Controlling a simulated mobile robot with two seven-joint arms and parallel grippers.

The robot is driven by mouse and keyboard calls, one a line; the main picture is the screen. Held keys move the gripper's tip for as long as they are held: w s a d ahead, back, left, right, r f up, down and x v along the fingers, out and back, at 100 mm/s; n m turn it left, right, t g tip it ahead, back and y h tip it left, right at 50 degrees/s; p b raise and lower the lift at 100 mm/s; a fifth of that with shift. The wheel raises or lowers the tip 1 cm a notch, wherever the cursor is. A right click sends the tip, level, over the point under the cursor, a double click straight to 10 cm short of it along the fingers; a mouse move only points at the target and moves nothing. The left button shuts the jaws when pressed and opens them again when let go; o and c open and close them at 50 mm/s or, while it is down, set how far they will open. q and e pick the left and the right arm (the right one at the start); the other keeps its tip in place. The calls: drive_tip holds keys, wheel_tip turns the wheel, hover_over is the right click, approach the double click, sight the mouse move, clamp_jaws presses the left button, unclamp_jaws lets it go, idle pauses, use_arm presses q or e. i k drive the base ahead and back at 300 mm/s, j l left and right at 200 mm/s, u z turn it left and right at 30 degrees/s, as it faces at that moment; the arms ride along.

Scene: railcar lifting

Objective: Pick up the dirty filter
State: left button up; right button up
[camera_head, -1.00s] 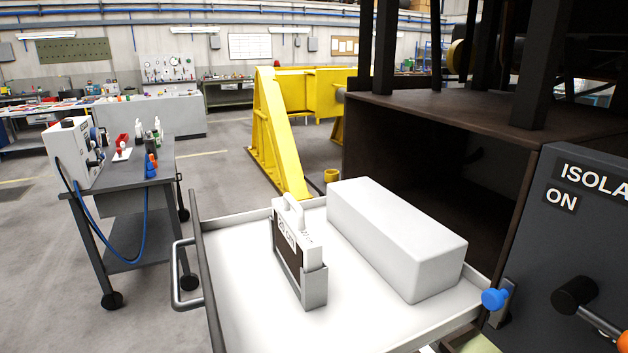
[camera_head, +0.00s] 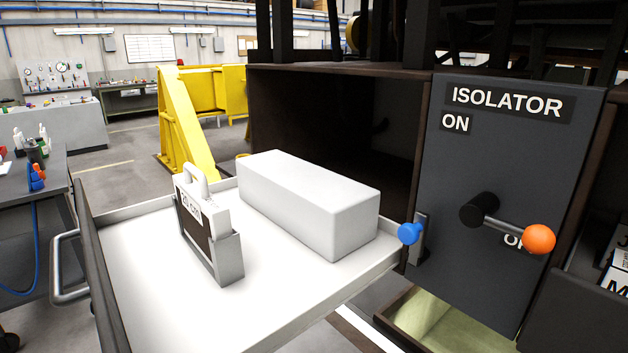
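A filter-like cartridge (camera_head: 206,228) with a white top, a loop handle, a dark face and a partly legible label stands upright in a grey metal holder (camera_head: 229,261). The holder sits on a white pulled-out tray (camera_head: 150,285), left of a large white box. I cannot tell from this view whether this cartridge is the dirty filter. Neither of my grippers shows in the head view.
The white box (camera_head: 305,205) lies on the tray. A blue knob (camera_head: 410,233) is at the tray's right corner. A dark isolator panel (camera_head: 490,270) with an orange-tipped lever (camera_head: 538,239) stands right. A grey workbench (camera_head: 45,185) is left, a yellow frame (camera_head: 187,130) behind.

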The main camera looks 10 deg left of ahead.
sight(203, 216)
drive_tip(key=k+j+u, duration=0.1)
drive_tip(key=u, duration=0.3)
drive_tip(key=k+j+u, duration=0.1)
drive_tip(key=u, duration=0.3)
drive_tip(key=j+u, duration=0.4)
drive_tip(key=k+l, duration=0.05)
drive_tip(key=l, duration=0.05)
